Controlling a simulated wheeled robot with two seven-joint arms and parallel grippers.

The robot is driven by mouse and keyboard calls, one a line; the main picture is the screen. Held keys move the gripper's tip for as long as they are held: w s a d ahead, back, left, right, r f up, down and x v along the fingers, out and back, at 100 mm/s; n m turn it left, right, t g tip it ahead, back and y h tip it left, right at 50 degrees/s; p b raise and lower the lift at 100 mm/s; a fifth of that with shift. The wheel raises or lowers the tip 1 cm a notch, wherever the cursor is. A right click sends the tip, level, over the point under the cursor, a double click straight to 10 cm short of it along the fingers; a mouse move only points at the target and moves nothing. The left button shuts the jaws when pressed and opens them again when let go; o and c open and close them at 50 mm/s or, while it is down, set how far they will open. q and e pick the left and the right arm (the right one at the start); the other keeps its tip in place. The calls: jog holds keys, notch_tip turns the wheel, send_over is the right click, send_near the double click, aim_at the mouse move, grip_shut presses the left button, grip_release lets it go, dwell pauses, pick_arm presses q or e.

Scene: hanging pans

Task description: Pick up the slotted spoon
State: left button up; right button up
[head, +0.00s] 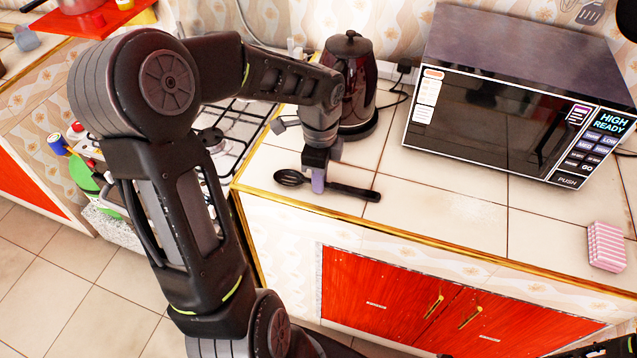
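The black slotted spoon (352,190) lies on the tiled counter, its bowl to the left and its handle pointing right. My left gripper (318,182) reaches down from above over the spoon, close to where the bowl meets the handle. One pale purple fingertip shows in front of the spoon. The gripper hides part of the spoon's neck, and I cannot tell whether the fingers touch it or how far apart they are. My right gripper is not in view; only a dark piece of my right arm shows at the lower right edge.
A dark kettle (349,85) stands just behind my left gripper. A microwave (490,110) fills the back right of the counter (440,215). A pink striped packet (606,246) lies at far right. A gas stove (235,130) is left. The counter's front middle is clear.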

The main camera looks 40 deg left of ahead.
pick_arm(q)
grip_shut()
jog(key=shift+r, duration=0.1)
dwell(0.3)
notch_tip(320, 180, up, 10)
jog(key=shift+b, duration=0.3)
jog(key=shift+d, duration=0.1)
dwell(1.3)
